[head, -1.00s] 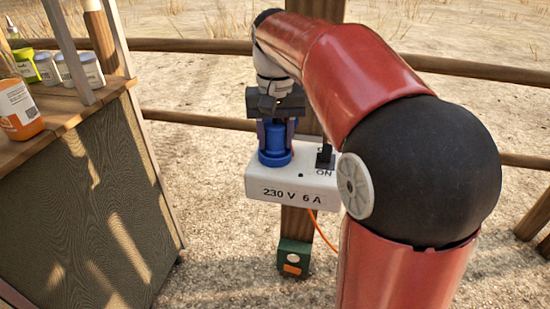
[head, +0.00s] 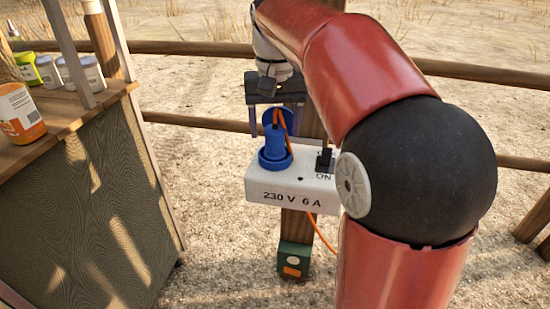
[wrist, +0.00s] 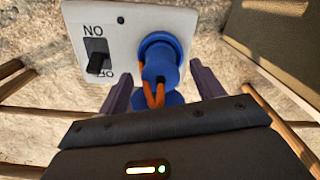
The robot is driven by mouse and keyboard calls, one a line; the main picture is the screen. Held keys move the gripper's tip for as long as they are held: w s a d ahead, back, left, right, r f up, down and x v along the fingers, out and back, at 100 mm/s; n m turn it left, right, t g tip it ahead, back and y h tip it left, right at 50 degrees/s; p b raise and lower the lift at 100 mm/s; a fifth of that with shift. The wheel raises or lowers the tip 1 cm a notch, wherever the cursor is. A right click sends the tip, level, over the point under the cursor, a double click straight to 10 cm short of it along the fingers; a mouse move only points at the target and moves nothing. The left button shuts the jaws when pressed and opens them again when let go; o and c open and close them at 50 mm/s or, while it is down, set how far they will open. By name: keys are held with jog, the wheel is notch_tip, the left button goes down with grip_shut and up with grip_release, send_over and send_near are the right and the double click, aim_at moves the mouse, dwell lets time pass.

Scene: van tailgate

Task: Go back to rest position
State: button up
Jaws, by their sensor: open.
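My gripper (head: 282,128) is open, its two dark fingers on either side of and above the blue plug (head: 274,139). The plug sits upright in the blue round socket (head: 275,160) on top of the white power box (head: 262,188). An orange cable (head: 284,125) comes out of the plug's top. In the wrist view the plug (wrist: 160,68) lies between and beyond the spread fingers (wrist: 160,85), with nothing held. A black switch (head: 325,158) stands beside the socket; ON shows below it. The wrist view shows the switch (wrist: 96,58) with both labels.
The box is fixed to a wooden post (head: 298,228) with a small green box (head: 293,260) lower down. A counter (head: 70,112) with bottles and jars stands at the left. Wooden fence rails (head: 200,121) run behind. Open gravel lies between.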

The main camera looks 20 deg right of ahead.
jog(key=shift+r, duration=1.95)
jog(key=s+f+n+t, duration=0.1)
jog(key=s+f+t, duration=0.1)
jog(key=s+f, duration=0.5)
jog(key=s+f+n+t, duration=0.1)
jog(key=s+f+t, duration=0.2)
jog(key=s+f, duration=0.4)
jog(key=s, duration=0.5)
jog(key=shift+s+f+t, duration=0.25)
jog(key=shift+s+t, duration=0.05)
jog(key=shift+s, duration=0.05)
jog(key=shift+d, duration=0.15)
